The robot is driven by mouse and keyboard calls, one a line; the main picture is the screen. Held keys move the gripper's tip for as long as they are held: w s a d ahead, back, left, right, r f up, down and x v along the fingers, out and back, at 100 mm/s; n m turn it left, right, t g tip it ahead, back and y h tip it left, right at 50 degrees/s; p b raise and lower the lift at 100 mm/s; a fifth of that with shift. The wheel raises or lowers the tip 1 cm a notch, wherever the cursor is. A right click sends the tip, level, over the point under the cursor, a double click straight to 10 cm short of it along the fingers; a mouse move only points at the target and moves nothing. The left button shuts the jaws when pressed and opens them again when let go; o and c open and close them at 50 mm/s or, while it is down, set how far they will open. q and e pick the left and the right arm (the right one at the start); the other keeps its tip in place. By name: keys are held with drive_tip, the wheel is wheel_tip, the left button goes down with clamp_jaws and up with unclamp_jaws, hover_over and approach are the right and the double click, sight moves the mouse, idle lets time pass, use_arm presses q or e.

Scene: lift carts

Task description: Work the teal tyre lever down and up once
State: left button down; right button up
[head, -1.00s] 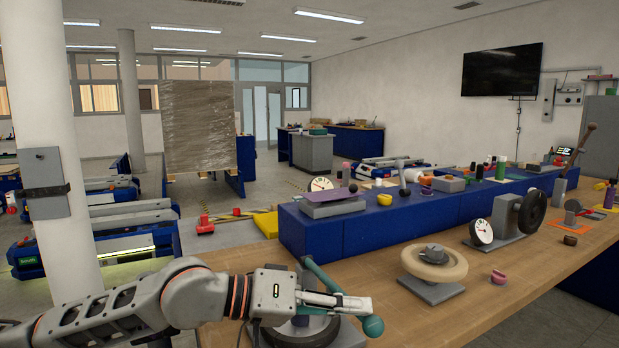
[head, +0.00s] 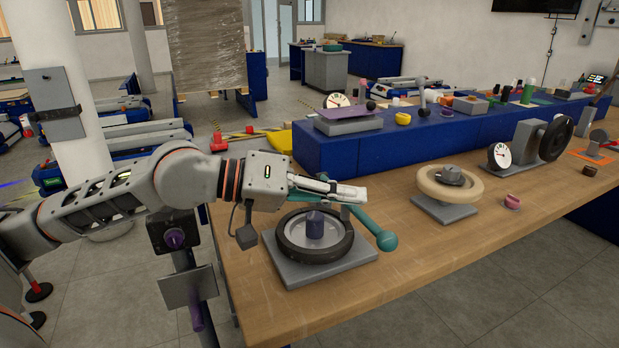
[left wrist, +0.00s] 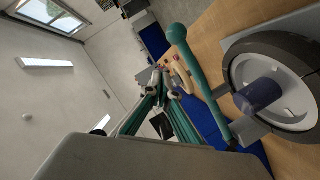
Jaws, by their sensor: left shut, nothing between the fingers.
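The teal tyre lever (head: 386,240) ends in a round knob at the right of the tyre in the head view. Its bar runs up and back behind my gripper. The tyre (head: 292,248) lies flat on a grey base plate (head: 352,262), around a purple hub (head: 315,226). My left gripper (head: 357,193) is shut and empty, just above and behind the knob. The left wrist view shows the lever (left wrist: 192,65) beside the teal-looking fingers (left wrist: 160,105), with the tyre (left wrist: 278,62) at right. I cannot tell whether the fingers touch the lever. My right gripper is out of view.
A cream wheel (head: 453,183) on a grey plate stands to the right. A blue raised block (head: 420,140) carrying several objects runs behind. A post with a purple knob (head: 174,238) stands left of the bench. The front right bench top is clear.

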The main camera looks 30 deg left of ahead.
use_arm(q)
drive_tip(key=v, duration=0.7)
drive_tip(key=shift+s+d+r, duration=0.25)
drive_tip(key=shift+r, duration=0.15)
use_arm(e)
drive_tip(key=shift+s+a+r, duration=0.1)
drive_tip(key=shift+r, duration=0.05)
